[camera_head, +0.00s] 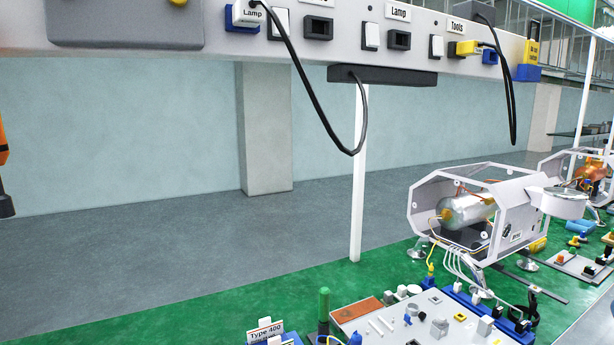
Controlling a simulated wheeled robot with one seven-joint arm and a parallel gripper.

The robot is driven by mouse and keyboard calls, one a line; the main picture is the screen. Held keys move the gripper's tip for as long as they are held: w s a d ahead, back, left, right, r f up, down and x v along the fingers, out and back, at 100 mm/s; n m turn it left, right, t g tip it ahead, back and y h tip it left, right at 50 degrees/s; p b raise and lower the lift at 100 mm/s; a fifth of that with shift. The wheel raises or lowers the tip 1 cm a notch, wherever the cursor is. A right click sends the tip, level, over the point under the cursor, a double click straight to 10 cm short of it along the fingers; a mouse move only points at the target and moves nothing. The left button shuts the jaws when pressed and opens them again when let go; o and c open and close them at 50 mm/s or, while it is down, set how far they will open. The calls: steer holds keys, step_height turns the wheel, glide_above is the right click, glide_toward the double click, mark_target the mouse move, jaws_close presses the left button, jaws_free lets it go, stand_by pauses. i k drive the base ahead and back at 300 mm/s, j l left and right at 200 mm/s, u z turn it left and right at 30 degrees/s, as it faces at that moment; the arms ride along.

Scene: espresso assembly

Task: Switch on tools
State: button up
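The "Tools" label (457,26) is on the grey overhead rail at the upper right. Below and left of it is a white rocker switch (436,46) in a dark frame; I cannot tell which way it is tipped. My gripper is not in view.
The rail (225,50) also carries a "Lamp" label (398,12), another white switch (371,36) and a dark socket (399,40). Black cables hang below. A machine frame (490,205) and a parts board (400,325) stand lower right. An orange-and-black thing (3,165) shows at left.

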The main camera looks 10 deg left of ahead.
mark_target(437, 41)
steer(key=k+j+u, duration=0.1)
steer(key=u, duration=0.3)
steer(key=k+j+u, duration=0.15)
steer(key=u, duration=0.25)
steer(key=k+j+u, duration=0.2)
steer(key=u, duration=0.2)
